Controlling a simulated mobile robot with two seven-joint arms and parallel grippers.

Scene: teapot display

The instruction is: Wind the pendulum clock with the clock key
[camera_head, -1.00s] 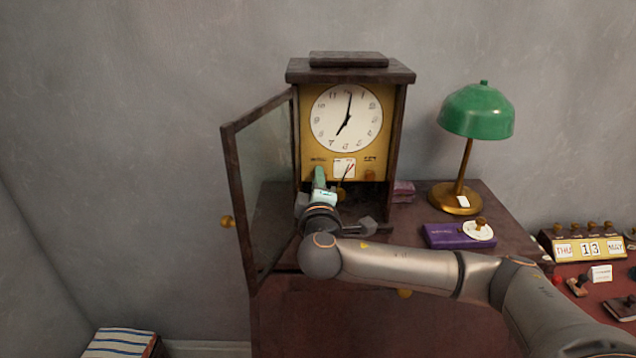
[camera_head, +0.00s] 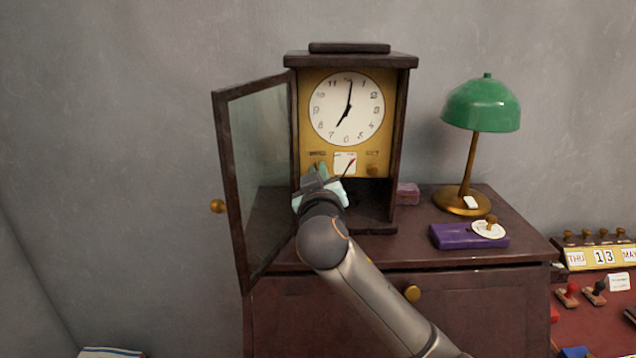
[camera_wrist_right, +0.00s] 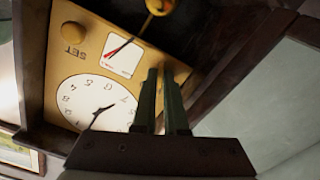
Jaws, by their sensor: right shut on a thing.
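The pendulum clock (camera_head: 347,110) stands on the cabinet with its glass door (camera_head: 262,170) swung open to the left. Its white dial and brass front face me; the dial also shows upside down in the right wrist view (camera_wrist_right: 95,103). My right gripper (camera_head: 322,172) is at the lower left of the brass front, by the left label below the dial. In the right wrist view, its green fingers (camera_wrist_right: 166,75) are close together and point at that front. The clock key is hidden between and behind the fingers, so its fit in the clock cannot be seen. My left gripper is out of view.
The open door with its brass knob (camera_head: 217,206) stands close left of my right arm. A calendar (camera_head: 600,257) stands farther right.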

